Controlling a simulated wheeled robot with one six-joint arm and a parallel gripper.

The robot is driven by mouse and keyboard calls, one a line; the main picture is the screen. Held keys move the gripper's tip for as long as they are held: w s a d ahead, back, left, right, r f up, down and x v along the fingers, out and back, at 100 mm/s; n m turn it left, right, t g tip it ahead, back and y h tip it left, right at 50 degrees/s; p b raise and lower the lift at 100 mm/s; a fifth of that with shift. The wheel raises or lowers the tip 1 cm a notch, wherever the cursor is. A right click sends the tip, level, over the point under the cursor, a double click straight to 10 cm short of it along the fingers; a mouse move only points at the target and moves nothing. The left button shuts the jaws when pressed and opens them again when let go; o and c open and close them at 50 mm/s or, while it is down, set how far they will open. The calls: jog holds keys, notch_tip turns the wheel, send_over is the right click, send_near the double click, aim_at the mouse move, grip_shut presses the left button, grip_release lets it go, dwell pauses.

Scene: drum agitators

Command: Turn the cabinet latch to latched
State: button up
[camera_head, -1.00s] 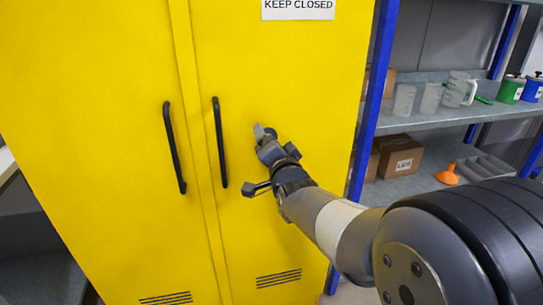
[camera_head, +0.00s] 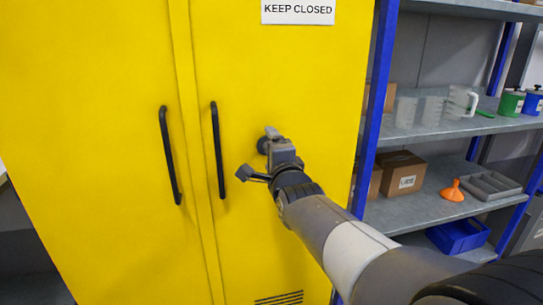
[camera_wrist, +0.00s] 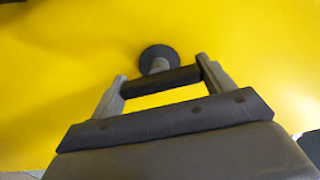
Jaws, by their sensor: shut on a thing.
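The yellow cabinet (camera_head: 285,75) has its two doors closed. The latch (camera_head: 263,146) is on the right door, to the right of that door's black handle. In the wrist view the latch shows as a dark round base (camera_wrist: 157,55) with a short grey stem and a dark bar (camera_wrist: 160,80) across it. My gripper (camera_head: 276,140) is at the latch; in the wrist view my gripper (camera_wrist: 162,76) has one finger at each end of the bar and is shut on it. The bar looks slightly tilted, its right end higher. I cannot read any latch marking.
Two vertical black handles (camera_head: 170,155) (camera_head: 217,150) stand out left of my gripper. A blue-posted shelf (camera_head: 440,205) stands close on the right, with cups, boxes (camera_head: 401,173), an orange funnel (camera_head: 453,191) and a blue bin (camera_head: 458,236).

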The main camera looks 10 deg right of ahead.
dwell(0.4)
jog(key=o, duration=1)
